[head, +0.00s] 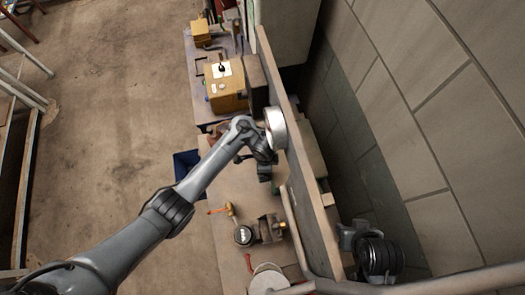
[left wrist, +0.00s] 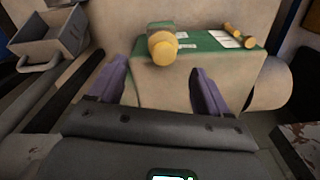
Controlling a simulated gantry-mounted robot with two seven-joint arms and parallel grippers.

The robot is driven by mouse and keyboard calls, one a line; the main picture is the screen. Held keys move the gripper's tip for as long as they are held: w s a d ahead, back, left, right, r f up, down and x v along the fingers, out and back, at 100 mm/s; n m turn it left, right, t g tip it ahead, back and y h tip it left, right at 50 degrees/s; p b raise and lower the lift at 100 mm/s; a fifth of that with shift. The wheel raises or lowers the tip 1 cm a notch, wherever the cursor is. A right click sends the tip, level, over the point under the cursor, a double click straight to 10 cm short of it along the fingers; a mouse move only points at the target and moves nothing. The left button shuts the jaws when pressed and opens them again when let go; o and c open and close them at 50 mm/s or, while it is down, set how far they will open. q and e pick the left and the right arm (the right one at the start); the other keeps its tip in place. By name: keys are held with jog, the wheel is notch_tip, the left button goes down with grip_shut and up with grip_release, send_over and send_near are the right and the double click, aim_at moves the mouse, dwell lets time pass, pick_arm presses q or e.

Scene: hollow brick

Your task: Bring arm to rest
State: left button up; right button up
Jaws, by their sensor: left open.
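My left arm reaches in from the lower left of the head view. Its gripper (head: 264,172) is over the workbench, close to the long upright board, and small and partly hidden by the wrist. In the left wrist view the two purple fingers of the gripper (left wrist: 158,67) are spread apart with nothing held. Beyond them is a beige block with a green top (left wrist: 205,42), bearing a yellow-ended cylinder (left wrist: 163,48). I cannot tell whether the fingers touch the block. My right gripper is not in view.
The workbench (head: 213,176) carries a hammer (head: 228,209), a dark vice-like tool (head: 270,229) and a pale round container (head: 268,278). A cardboard box (head: 226,92) stands farther back. The upright board (head: 313,185) edges the bench. A grey metal bin (left wrist: 50,38) is left of the fingers. Open floor (head: 110,120) lies left.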

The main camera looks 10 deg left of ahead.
pick_arm(q)
jog(key=shift+s+d, duration=0.1)
jog(key=shift+s+d+f+n, duration=0.2)
jog(key=shift+s+n, duration=0.15)
jog(key=shift+n, duration=0.25)
jog(key=shift+s+r+n+t+h, duration=0.1)
jog(key=shift+s+n+t+h, duration=0.3)
jog(key=shift+t, duration=0.1)
jog(key=s+a+r+n+t, duration=0.2)
jog(key=s+a+r+n, duration=0.9)
jog(key=s+a+r, duration=0.3)
jog(key=shift+s+a+n+t+y, duration=0.35)
jog(key=shift+s+a, duration=0.45)
jog(key=shift+a, duration=0.4)
